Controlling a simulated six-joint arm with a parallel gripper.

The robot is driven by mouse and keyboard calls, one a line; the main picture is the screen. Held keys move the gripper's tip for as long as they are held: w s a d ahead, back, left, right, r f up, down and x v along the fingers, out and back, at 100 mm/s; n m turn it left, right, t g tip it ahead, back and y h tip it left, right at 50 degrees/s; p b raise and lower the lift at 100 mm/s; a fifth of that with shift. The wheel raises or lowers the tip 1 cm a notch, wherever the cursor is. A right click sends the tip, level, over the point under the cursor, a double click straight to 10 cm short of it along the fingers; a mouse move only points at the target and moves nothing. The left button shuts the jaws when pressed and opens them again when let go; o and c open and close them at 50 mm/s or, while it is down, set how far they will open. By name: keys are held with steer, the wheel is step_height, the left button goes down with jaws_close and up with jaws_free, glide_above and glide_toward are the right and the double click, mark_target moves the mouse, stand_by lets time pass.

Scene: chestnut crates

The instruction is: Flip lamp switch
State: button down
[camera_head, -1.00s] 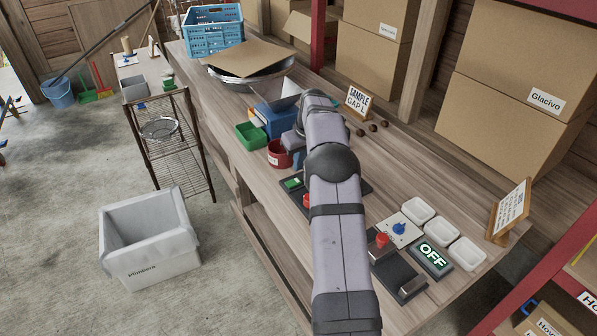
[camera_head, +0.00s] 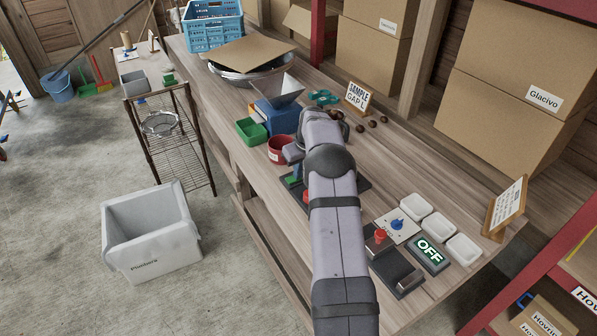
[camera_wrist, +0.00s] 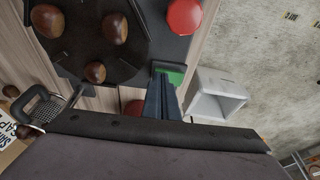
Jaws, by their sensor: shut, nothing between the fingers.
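A green switch-like patch (camera_head: 292,181) sits on the black panel along the bench's left edge; it also shows in the wrist view (camera_wrist: 176,75). I cannot tell for certain that it is the lamp switch. My gripper (camera_head: 297,176) is over this patch, its fingers partly covering it. In the wrist view my gripper (camera_wrist: 160,78) shows shut and empty, its tips at the patch's lower-left part; whether they touch is unclear. A red round button (camera_wrist: 184,16) is beside it on the same panel.
A red pot (camera_head: 279,150), green bin (camera_head: 251,131) and blue machine with a hopper (camera_head: 281,115) stand just behind my gripper. A second black panel (camera_head: 396,272) with a red knob and three white dishes (camera_head: 440,226) lie right of my arm. Chestnuts (camera_wrist: 115,28) lie on a dark disc.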

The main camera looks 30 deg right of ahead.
steer(key=shift+f, duration=0.15)
steer(key=shift+s, duration=0.1)
steer(key=shift+a, duration=0.1)
steer(key=shift+a, duration=0.7)
steer(key=shift+r, duration=0.2)
step_height(320, 180, up, 5)
steer(key=p, duration=0.3)
steer(key=shift+f, duration=0.2)
steer(key=b+v, duration=0.4)
steer(key=v, duration=0.5)
steer(key=shift+r, duration=0.2)
